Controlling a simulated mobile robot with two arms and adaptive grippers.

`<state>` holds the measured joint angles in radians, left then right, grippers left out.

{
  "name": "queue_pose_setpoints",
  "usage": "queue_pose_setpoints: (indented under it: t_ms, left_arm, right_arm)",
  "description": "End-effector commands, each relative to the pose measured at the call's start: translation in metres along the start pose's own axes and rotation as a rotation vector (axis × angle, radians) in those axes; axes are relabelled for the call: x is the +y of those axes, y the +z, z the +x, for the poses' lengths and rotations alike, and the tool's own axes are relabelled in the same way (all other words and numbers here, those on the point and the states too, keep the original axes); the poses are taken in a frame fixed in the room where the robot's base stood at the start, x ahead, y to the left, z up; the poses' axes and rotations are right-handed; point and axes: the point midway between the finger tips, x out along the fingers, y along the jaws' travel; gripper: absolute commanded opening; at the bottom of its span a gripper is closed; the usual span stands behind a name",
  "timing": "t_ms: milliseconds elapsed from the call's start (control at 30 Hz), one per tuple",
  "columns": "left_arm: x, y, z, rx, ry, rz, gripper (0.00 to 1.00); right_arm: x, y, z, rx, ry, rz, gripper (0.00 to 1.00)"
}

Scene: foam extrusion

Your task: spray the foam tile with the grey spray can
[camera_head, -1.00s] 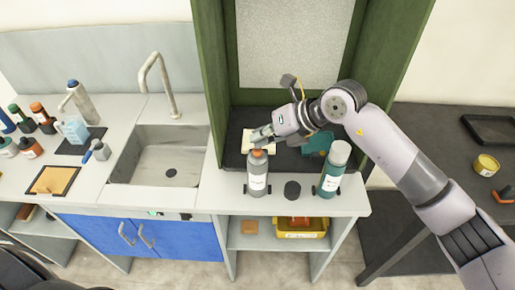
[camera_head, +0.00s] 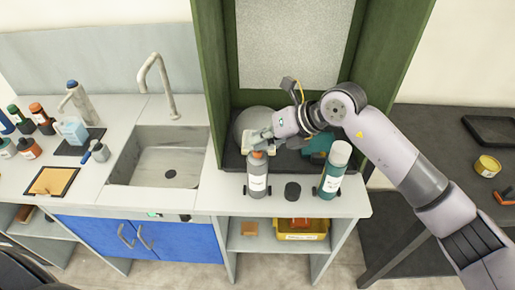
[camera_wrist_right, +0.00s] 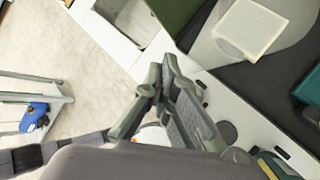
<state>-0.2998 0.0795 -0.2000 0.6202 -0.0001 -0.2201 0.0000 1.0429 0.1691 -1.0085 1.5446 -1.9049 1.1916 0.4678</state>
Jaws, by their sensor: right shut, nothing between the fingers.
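The grey spray can (camera_head: 257,184) with an orange top stands upright at the front of the counter below the green booth. My right gripper (camera_head: 257,140) is shut and empty, its fingertips at the can's top; I cannot tell if they touch it. In the right wrist view my fingers (camera_wrist_right: 163,85) are together, with a bit of orange and white below them. The cream foam tile (camera_wrist_right: 250,28) lies flat on the dark booth floor, mostly hidden behind my gripper in the head view. A pale grey round haze (camera_head: 250,118) surrounds it. My left gripper is not in view.
A teal can (camera_head: 331,172) with a pale cap and a black round piece (camera_head: 292,191) stand right of the grey can. A teal object (camera_head: 319,146) is inside the booth. The sink (camera_head: 170,160) is at left. A yellow bin (camera_head: 303,229) is on the shelf below.

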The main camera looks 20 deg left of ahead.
Motion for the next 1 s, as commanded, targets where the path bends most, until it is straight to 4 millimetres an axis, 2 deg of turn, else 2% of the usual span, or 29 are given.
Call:
queue_pose_setpoints:
  t_ms: [333, 767, 1000]
  left_arm:
    - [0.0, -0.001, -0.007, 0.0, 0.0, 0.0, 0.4]
    - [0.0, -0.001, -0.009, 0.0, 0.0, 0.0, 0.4]
    - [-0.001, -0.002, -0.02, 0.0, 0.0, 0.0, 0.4]
  right_arm:
    - [0.008, 0.008, -0.011, 0.002, -0.001, 0.0, 0.0]
    - [0.01, 0.01, -0.014, 0.0, -0.001, 0.0, 0.0]
    - [0.021, 0.021, -0.029, 0.0, 0.0, -0.002, 0.0]
